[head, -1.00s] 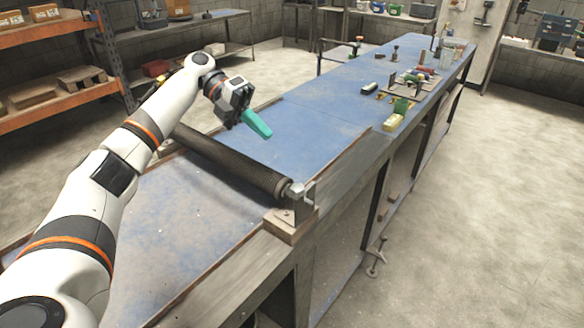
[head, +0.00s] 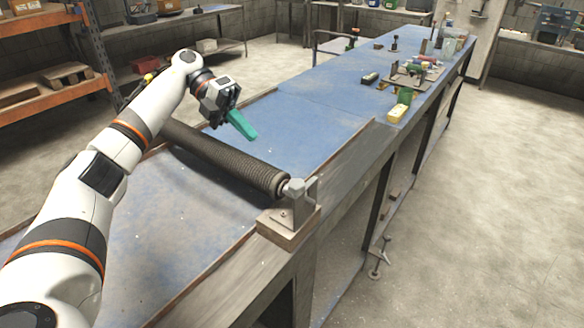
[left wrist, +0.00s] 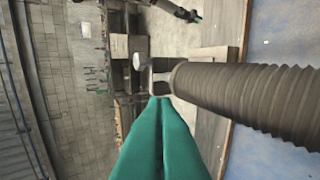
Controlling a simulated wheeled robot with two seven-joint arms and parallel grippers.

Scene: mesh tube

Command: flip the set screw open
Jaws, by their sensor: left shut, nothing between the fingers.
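The dark ribbed mesh tube (head: 225,155) lies across the blue table. Its near end meets a metal bracket (head: 297,200) on a wooden block (head: 288,230) at the table's edge. A small pale set screw piece (head: 294,186) shows at the top of that bracket. My left gripper (head: 252,135), with green fingers, is above the table beyond the tube, apart from it, shut and empty. In the left wrist view the shut fingers (left wrist: 160,105) point toward the tube's end (left wrist: 180,78) and bracket. The screw's exact position is too small to tell. My right gripper is not in view.
The blue table (head: 320,110) runs far back, with a raised wooden edge along its side. Shelves (head: 40,60) stand at the left.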

